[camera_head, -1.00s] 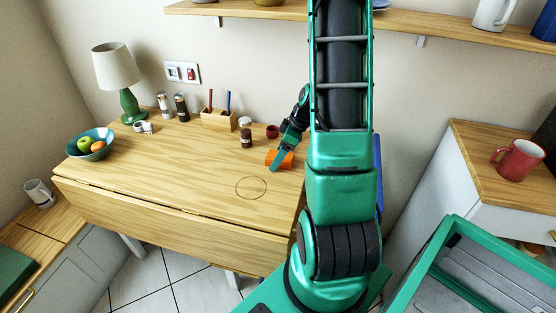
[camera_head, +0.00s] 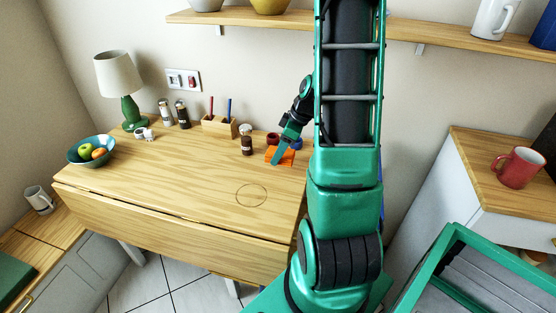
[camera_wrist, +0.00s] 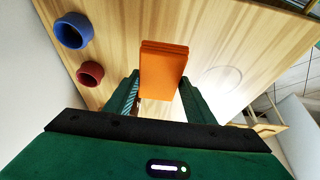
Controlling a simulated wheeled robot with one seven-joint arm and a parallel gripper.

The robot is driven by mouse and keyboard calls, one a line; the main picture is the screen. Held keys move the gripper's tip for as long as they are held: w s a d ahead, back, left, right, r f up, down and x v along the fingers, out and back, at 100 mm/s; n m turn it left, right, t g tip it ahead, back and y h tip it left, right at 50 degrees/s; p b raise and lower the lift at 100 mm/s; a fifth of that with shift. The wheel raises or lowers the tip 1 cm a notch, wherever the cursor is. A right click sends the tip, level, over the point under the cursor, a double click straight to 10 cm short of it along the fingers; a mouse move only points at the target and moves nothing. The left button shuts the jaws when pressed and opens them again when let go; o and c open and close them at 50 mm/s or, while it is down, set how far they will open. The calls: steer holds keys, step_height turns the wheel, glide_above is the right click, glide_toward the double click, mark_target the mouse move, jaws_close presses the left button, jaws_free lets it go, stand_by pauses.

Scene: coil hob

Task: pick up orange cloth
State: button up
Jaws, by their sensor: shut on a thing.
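The orange cloth (camera_head: 287,157) is a folded, flat block at the right end of the wooden table. In the wrist view the cloth (camera_wrist: 164,68) stands between the two green fingers, its folded layers showing along the near top edge. My gripper (camera_wrist: 160,92) is shut on it; it also shows in the head view (camera_head: 281,154), partly covering the cloth. I cannot tell whether the cloth touches the table.
A dark red cup (camera_wrist: 90,73) and a blue cup (camera_wrist: 73,31) stand beside the cloth. The table's front middle is clear, with a thin drawn circle (camera_head: 251,195).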

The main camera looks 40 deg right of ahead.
steer(key=w+a+r, duration=0.1)
steer(key=a+r, duration=0.5)
steer(key=a, duration=0.5)
steer(key=shift+a+r, duration=0.25)
steer(key=shift+w, duration=0.1)
steer(key=shift+o, duration=0.9)
